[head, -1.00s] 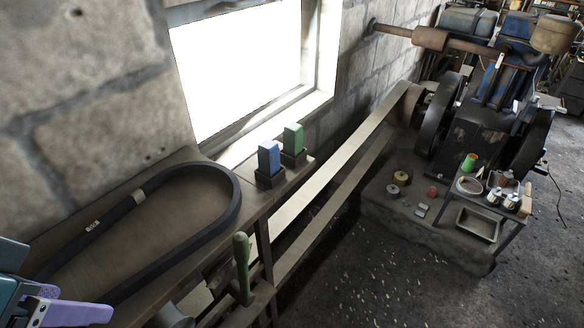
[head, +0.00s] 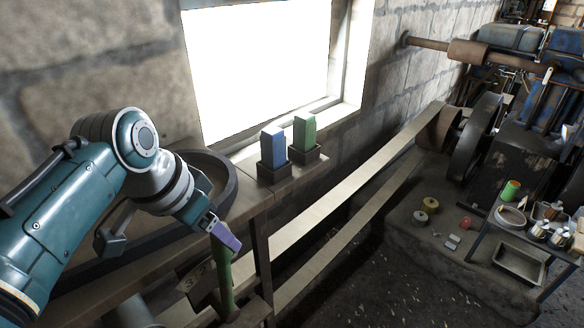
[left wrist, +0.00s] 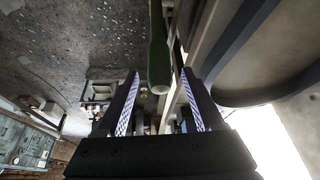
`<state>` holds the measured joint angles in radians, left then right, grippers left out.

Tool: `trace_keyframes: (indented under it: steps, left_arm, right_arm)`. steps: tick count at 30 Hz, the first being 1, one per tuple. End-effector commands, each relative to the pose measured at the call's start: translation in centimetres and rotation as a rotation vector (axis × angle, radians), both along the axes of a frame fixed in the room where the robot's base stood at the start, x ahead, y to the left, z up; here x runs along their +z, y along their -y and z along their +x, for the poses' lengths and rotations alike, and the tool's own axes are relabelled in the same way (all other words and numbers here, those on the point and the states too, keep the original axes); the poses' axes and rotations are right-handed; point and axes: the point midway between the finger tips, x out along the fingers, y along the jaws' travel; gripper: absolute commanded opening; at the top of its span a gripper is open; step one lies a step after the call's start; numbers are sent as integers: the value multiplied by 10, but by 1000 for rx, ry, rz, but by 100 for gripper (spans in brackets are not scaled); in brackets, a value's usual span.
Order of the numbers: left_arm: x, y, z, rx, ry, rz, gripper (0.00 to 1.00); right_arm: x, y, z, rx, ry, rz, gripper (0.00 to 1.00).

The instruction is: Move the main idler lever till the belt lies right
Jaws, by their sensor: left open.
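The lever with the green handle (head: 223,272) stands upright at the front edge of the bench. My left gripper (head: 224,236) is at its top, with a purple finger in front of the handle's upper end. In the left wrist view, the green handle (left wrist: 158,48) shows between the two fingertips of my left gripper (left wrist: 161,76). The fingers are apart, with a gap on both sides of the handle. The pale flat belt (head: 350,185) runs in two long strands from the engine's pulley (head: 437,128) down toward the bench. Its near end is hidden. My right gripper is not in view.
A small table (head: 508,238) with cans stands by the engine.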

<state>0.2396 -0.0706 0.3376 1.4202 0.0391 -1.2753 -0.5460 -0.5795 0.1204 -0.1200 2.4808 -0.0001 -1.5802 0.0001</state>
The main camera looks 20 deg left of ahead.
Motion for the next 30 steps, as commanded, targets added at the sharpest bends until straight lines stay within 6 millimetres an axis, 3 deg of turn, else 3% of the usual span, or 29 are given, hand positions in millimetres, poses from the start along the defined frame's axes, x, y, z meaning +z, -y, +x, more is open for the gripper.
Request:
trace_keyframes:
  steps: [6,17,30]
  left_arm:
    - [-20,1,8,1,0,0,69]
    - [-23,1,10,1,1,0,69]
    - [-23,1,9,1,0,1,20]
  right_arm:
    - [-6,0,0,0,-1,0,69]
    - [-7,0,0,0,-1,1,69]
    - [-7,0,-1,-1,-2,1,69]
